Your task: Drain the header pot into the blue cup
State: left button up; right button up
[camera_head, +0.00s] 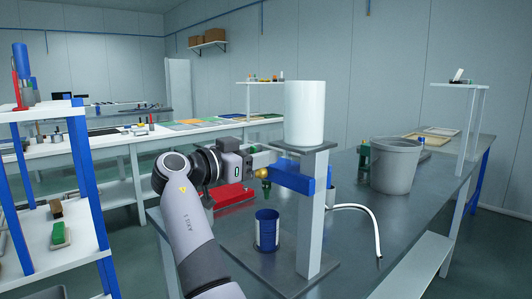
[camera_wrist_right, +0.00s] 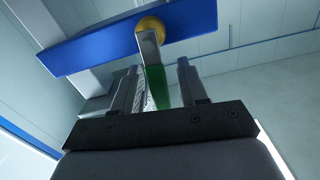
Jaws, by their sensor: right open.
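The white header pot (camera_head: 304,112) stands upright on top of a grey post stand. A blue bracket (camera_head: 290,177) on the post carries a tap with a brass ball-shaped body (camera_head: 261,174) and a green part (camera_head: 267,187) below it. My right gripper (camera_head: 251,163) is at the tap, left of the brass body. In the right wrist view my right gripper (camera_wrist_right: 158,66) is open, with the green part (camera_wrist_right: 156,86) showing between its fingers. Contact is unclear. My left gripper is out of view.
A red object (camera_head: 233,195) lies on the table behind my right arm. A grey bucket (camera_head: 395,165) stands at the right, with a white hose (camera_head: 370,222) near it. The stand's base plate (camera_head: 300,278) is near the front. A shelf rack (camera_head: 62,180) is at the left.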

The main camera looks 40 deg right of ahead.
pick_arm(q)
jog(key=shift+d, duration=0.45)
pick_arm(e)
jog(key=shift+d, duration=0.2)
jog(key=shift+c, duration=0.3)
grip_shut()
jog(key=shift+w+r+n+p, duration=0.2)
jog(key=shift+n+p, duration=0.2)
jog(key=shift+p, duration=0.05)
jog(key=shift+w+f+n, duration=0.1)
jog(key=shift+f+n, duration=0.05)
jog(key=shift+n, duration=0.25)
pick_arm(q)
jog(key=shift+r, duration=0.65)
